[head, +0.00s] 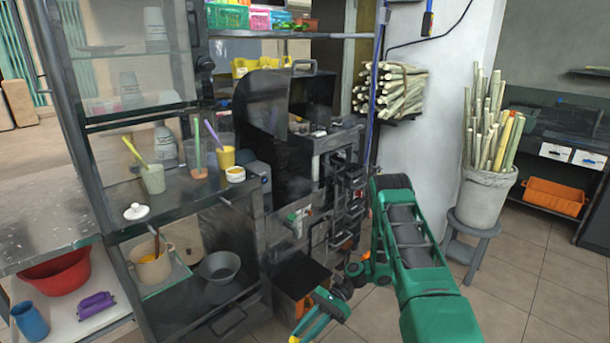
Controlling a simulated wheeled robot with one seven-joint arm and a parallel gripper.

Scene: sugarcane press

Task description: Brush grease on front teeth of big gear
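The dark press (300,130) stands in the middle of the head view. I cannot make out the big gear or its front teeth. On the counter left of the press are a pale green cup (153,181) with a yellow-green handle and a yellow cup (226,159) with a purple handle. A green handle (197,140) stands between them. A small pot (235,175) with yellow-orange content sits nearby. I cannot tell which holds grease. My green arm rises at lower right and bends down before the press. My gripper seems to be near the green end part (322,308); its fingers are unclear.
A lidded white dish (136,211) sits at the counter's front edge. Below are a tan mug (153,265) and a grey bowl (220,267). A bucket of cane (485,195) stands on a stool at right. Tiled floor (540,260) is clear at right.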

